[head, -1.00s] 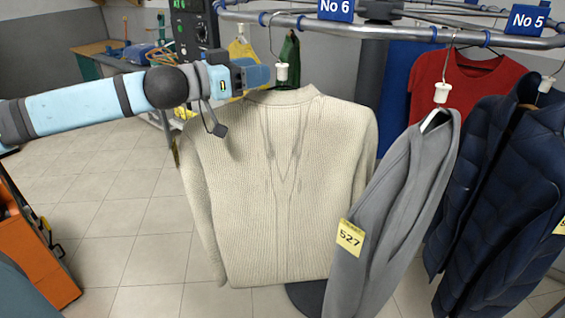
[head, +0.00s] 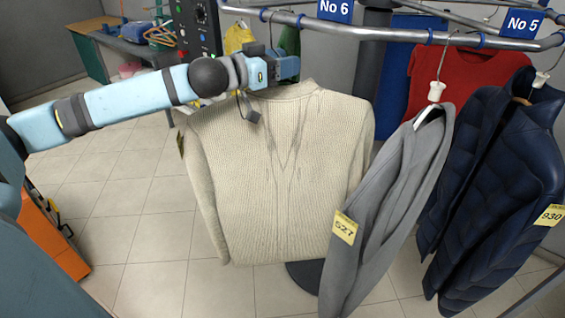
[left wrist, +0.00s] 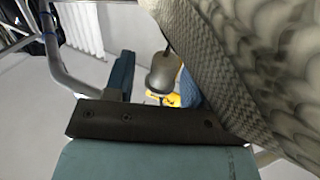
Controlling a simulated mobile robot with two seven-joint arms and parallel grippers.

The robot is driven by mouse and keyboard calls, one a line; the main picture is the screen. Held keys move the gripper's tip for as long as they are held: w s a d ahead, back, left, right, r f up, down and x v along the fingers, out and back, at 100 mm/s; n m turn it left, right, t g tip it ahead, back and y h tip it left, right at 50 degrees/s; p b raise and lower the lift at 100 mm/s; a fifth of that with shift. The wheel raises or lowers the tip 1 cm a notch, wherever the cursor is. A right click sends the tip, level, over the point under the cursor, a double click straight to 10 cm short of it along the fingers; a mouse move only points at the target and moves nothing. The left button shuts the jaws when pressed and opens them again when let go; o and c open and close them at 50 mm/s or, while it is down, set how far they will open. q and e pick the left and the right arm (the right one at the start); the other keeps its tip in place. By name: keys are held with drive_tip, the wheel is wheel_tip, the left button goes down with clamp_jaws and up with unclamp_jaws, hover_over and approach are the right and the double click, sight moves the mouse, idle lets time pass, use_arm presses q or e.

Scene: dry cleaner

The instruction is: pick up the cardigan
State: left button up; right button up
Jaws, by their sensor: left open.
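The cream knitted cardigan (head: 285,175) hangs from the rail, its front facing me. My left gripper (head: 288,68) is open at the top of its hanger, just above the collar. In the head view the gripper covers the hanger's neck; the hook (head: 268,30) shows above it. In the left wrist view, a grey hanger neck piece (left wrist: 163,72) shows between the two blue fingers of my left gripper (left wrist: 155,88), and knitted fabric (left wrist: 235,100) fills the right side. I cannot tell whether the fingers touch the hanger. My right gripper is not in view.
A grey garment (head: 385,205) with tag 527 hangs close to the cardigan's right. A navy padded jacket (head: 480,180) and a red shirt (head: 450,80) hang further right. The metal rail (head: 420,36) runs above.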

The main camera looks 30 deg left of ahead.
use_arm(q)
clamp_jaws()
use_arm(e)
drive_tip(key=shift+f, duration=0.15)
use_arm(q)
drive_tip(key=shift+r, duration=0.1)
drive_tip(key=shift+r, duration=1.75)
drive_tip(key=shift+s+a+f, duration=0.15)
drive_tip(key=shift+s+f, duration=0.05)
drive_tip(key=shift+s+a, duration=0.2)
drive_tip(key=shift+s, duration=0.1)
drive_tip(key=b+v, duration=1.3)
drive_tip(key=v, duration=0.4)
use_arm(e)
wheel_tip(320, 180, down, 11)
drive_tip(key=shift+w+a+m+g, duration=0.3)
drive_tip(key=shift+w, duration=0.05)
